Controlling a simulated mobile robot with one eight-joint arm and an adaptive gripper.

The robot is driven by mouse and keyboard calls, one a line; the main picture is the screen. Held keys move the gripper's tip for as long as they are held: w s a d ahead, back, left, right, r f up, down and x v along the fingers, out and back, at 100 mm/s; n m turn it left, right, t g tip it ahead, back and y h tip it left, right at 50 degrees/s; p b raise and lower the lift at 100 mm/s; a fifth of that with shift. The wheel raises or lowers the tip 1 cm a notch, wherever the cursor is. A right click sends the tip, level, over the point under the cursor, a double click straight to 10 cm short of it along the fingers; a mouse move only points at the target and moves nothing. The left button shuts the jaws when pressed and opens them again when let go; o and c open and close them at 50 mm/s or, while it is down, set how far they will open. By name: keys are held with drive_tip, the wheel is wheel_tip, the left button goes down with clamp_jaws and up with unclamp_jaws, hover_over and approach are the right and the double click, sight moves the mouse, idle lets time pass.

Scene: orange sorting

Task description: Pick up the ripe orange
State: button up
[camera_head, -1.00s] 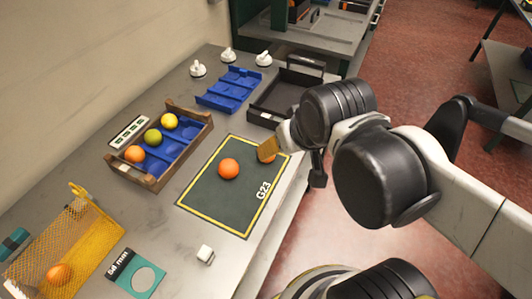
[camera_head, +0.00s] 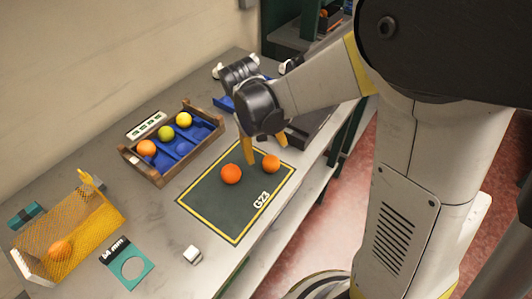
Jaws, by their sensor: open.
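The two look alike in colour. My gripper (camera_head: 266,150) is above the far part of the mat, its yellow fingers spread and pointing down. It is open and empty. Its fingertips appear just behind the two oranges; I cannot tell its exact height.
A wooden crate (camera_head: 157,181) with blue dividers holds an orange, a green and a yellow fruit. A yellow mesh bin (camera_head: 100,217) with one orange stands front left. Blue and black trays are partly hidden behind my arm.

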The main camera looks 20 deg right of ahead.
sight(269, 159)
drive_tip(key=b+x, duration=0.3)
drive_tip(key=x, duration=0.4)
drive_tip(key=shift+f, duration=0.25)
drive_tip(key=shift+r, duration=0.1)
drive_tip(key=shift+c, duration=0.2)
drive_tip(key=c, duration=1.3)
